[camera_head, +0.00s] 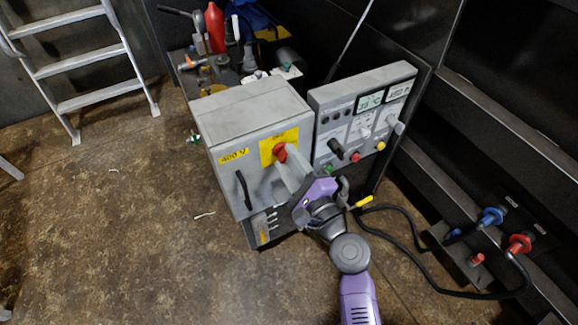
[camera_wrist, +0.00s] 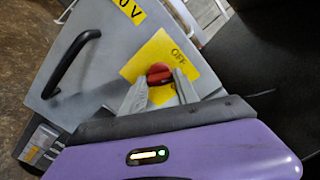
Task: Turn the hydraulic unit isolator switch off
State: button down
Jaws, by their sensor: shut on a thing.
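The isolator switch is a red rotary knob (camera_head: 280,153) on a yellow plate (camera_head: 267,150), on the front of a grey box marked 400 V (camera_head: 232,157). In the wrist view the red knob (camera_wrist: 159,74) sits between the tips of my gripper's two grey fingers. The yellow plate (camera_wrist: 146,56) reads OFF beside the knob at the upper right; other lettering is partly hidden by the fingers. My gripper (camera_head: 287,156) reaches the box front from the lower right and is shut on the knob. The knob's pointer direction is hard to tell.
A black handle (camera_head: 242,190) is on the same box. A control panel (camera_head: 362,112) with knobs and buttons stands close on the right. Cables and blue and red couplings (camera_head: 520,243) lie at the lower right. A ladder (camera_head: 88,60) stands at the upper left; the left floor is mostly clear.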

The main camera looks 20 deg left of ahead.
jog(key=n+b, duration=0.2)
jog(key=n, duration=0.1)
jog(key=shift+f+n, duration=0.25)
jog(key=shift+n, duration=0.05)
jog(key=shift+r+n+b, duration=0.1)
jog(key=shift+n+b, duration=0.8)
jog(key=shift+n, duration=0.2)
jog(key=c, duration=0.9)
grip_release()
jog(key=shift+r, duration=0.1)
jog(key=shift+v, duration=3.9)
